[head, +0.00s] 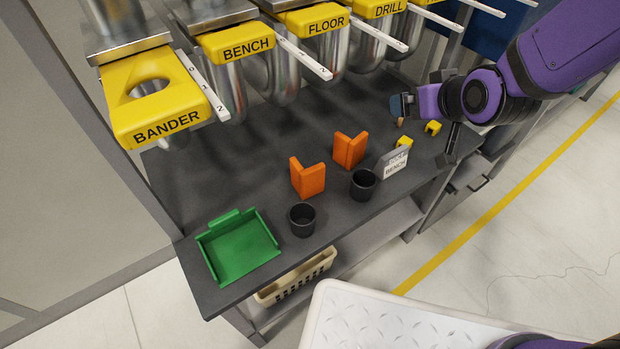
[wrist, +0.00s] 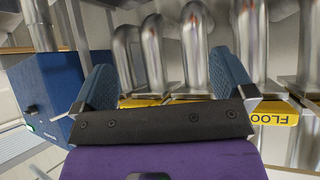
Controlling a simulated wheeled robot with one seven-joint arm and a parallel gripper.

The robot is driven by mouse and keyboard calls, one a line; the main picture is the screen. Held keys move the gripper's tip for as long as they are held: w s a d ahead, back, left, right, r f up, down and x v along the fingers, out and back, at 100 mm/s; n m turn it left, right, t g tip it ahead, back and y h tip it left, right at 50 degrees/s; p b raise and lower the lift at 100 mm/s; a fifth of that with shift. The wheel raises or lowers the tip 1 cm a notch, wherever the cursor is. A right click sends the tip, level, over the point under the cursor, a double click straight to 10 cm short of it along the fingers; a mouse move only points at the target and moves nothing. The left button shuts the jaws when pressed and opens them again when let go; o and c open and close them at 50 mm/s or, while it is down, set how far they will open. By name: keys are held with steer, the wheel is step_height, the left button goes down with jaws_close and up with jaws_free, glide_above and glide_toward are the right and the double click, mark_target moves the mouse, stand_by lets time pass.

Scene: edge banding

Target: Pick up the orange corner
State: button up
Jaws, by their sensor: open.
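Two orange corner pieces stand upright on the dark bench top. One orange corner (head: 308,178) is nearer the front, behind a dark cup. The other orange corner (head: 350,150) stands a little farther back and to the right. My gripper (head: 404,105) is above the bench to the right of both corners and apart from them. In the wrist view my gripper (wrist: 163,84) has its two blue fingers wide apart with nothing between them. No orange corner shows in the wrist view.
Small yellow pieces (head: 433,127) lie at the right. Pipes with yellow labels (head: 160,105) overhang the bench's back. A blue box (wrist: 42,95) shows in the wrist view.

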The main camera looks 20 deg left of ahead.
steer(key=s+a+f+n+y, duration=0.2)
steer(key=s+a+f, duration=0.1)
steer(key=a+f, duration=0.65)
steer(key=n+y, duration=0.1)
steer(key=y, duration=0.1)
glide_toward(314, 172)
steer(key=shift+y, duration=0.4)
steer(key=x, duration=0.6)
steer(key=shift+w+d, duration=0.1)
steer(key=shift+d, duration=0.05)
steer(key=shift+t, duration=0.3)
steer(key=shift+f+x, duration=0.15)
steer(key=shift+x, duration=1.2)
steer(key=shift+f+x, duration=0.2)
steer(key=shift+x, duration=1.15)
steer(key=shift+d, duration=0.15)
steer(key=c, duration=0.9)
